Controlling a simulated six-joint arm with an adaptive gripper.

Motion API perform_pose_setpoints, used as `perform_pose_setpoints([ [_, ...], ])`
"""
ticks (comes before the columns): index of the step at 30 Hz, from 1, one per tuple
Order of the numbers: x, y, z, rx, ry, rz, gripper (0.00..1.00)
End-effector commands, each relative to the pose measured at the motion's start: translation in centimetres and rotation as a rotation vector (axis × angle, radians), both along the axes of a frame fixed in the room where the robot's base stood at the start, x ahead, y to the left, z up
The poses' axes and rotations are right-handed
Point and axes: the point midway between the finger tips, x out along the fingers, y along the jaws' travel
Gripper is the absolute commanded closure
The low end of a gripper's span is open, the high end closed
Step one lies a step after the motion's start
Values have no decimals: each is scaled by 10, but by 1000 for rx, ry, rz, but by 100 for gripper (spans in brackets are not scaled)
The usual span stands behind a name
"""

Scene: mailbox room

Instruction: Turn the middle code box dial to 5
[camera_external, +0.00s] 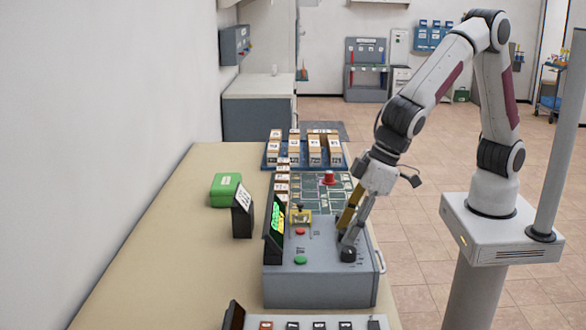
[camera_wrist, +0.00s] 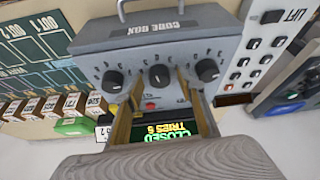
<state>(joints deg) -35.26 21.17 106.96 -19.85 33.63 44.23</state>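The grey code box (camera_external: 320,289) stands on the table and also shows upside down in the wrist view (camera_wrist: 185,45). It has three black dials in a row: the left one (camera_wrist: 113,82), the middle one (camera_wrist: 159,76) and the right one (camera_wrist: 207,70), as seen in the wrist view. My gripper (camera_wrist: 160,78) is open, with one fingertip on either side of the middle dial and small gaps showing. In the outside view my gripper (camera_external: 348,226) points down at the box top. The display (camera_wrist: 162,133) reads "CLOSED" and a tries count. The middle dial's setting is unreadable.
Red (camera_external: 300,231) and green (camera_external: 300,260) buttons sit on the box top. A lift panel (camera_wrist: 252,50) stands close beside the box. A green board (camera_external: 312,190) with small boxes lies on the other side. A green box (camera_external: 225,189) stands near the wall.

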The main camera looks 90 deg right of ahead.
Motion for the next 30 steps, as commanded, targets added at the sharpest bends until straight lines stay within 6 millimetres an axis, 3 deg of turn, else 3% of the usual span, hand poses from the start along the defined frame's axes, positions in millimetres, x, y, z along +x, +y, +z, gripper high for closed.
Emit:
perform_pose_setpoints([
  [7,0,0,0,0,0,0,64],
  [11,0,0,0,0,0,-1,98],
  [12,0,0,0,0,0,-1,99],
  [30,0,-1,0,2,1,106,99],
])
